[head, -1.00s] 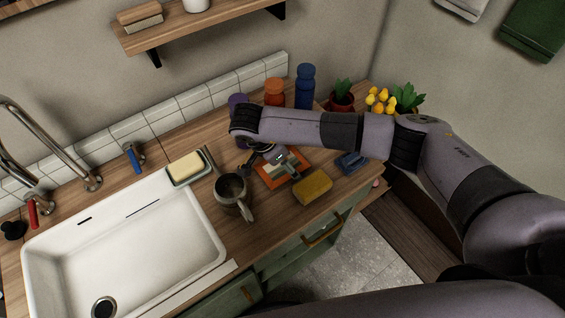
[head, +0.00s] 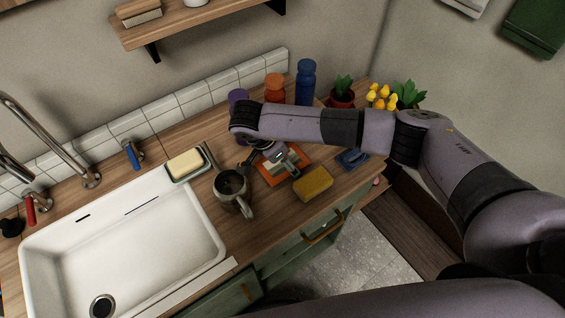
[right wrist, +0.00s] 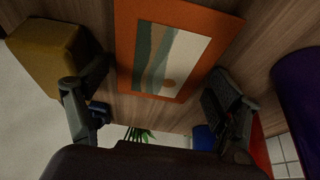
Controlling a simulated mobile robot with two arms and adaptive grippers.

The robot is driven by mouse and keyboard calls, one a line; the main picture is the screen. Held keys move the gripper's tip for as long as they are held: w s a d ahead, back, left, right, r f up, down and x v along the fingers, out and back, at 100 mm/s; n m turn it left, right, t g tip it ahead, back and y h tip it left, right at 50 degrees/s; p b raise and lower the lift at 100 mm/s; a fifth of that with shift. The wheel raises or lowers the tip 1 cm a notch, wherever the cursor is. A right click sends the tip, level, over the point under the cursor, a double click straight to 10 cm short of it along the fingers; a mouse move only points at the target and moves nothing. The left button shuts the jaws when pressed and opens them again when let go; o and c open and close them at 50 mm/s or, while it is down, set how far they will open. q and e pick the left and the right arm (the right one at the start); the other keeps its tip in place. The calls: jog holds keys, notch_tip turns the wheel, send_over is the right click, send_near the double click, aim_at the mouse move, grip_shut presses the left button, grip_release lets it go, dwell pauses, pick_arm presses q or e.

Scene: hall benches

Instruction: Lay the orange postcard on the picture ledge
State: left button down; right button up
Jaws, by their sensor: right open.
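The orange postcard (head: 271,176), with a wide orange border and a striped landscape picture, lies flat on the wooden counter. It fills the upper middle of the right wrist view (right wrist: 160,58). My right gripper (head: 277,157) is open above the card and partly covers it in the head view. In the right wrist view its two fingers (right wrist: 155,98) stand wide apart, with the card between and beyond them. A wooden ledge (head: 205,34) is fixed to the wall at the top of the head view. My left gripper is not in view.
A yellow sponge (head: 313,183), a metal mug (head: 232,190) and a blue object (head: 352,159) stand close around the card. Purple, orange and blue bottles (head: 305,84) stand behind. The ledge holds a stacked block (head: 140,13) and a white cup, with bare wood between. The sink (head: 120,240) is left.

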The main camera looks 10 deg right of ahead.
jog(key=shift+c, duration=0.4)
jog(key=c, duration=0.7)
